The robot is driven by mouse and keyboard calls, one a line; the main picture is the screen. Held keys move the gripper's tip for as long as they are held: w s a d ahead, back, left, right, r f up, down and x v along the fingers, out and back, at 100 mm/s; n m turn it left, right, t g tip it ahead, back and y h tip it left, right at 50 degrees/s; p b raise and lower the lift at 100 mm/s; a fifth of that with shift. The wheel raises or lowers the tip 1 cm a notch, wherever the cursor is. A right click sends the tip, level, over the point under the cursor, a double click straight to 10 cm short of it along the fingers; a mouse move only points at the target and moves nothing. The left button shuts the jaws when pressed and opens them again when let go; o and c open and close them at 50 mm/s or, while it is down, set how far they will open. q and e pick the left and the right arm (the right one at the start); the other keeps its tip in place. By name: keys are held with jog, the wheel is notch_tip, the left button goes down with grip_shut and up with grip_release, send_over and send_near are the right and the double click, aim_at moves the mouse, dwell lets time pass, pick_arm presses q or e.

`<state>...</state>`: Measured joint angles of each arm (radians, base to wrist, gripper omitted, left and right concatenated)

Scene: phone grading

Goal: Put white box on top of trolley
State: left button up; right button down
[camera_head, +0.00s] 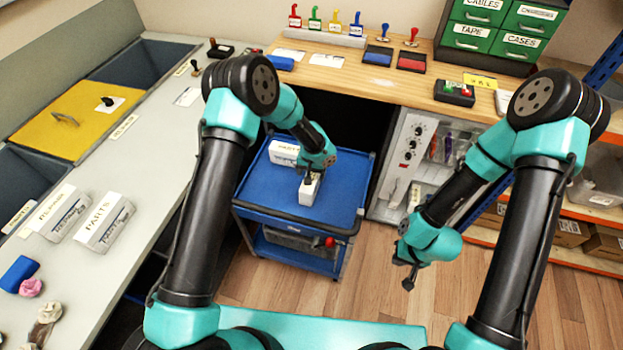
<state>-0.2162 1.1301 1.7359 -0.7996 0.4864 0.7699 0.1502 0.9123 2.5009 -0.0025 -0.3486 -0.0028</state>
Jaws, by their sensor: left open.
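The blue trolley (262,196) stands on the wood floor in the middle, under the edge of the wooden bench. A white box (309,193) stands on its top, near the middle. My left gripper (310,174) is directly over this box with its jaws at the box's upper end; the jaws are open. A second white box (283,152) with lettering lies at the trolley's back left, partly hidden by my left arm. My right gripper (406,276) hangs empty over the floor, right of the trolley; its finger gap is too small to tell.
Two white boxes lie on the left counter: one labelled PARTS (104,222) and another (62,212) beside it. A grey cabinet with knobs (405,160) stands close right of the trolley. Stamps and ink pads line the wooden bench (340,77). Free room remains on the trolley's right side.

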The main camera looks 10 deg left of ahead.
pick_arm(q)
notch_tip(320, 180, up, 7)
jog(key=shift+r, duration=0.1)
jog(key=shift+c, duration=0.4)
dwell(1.3)
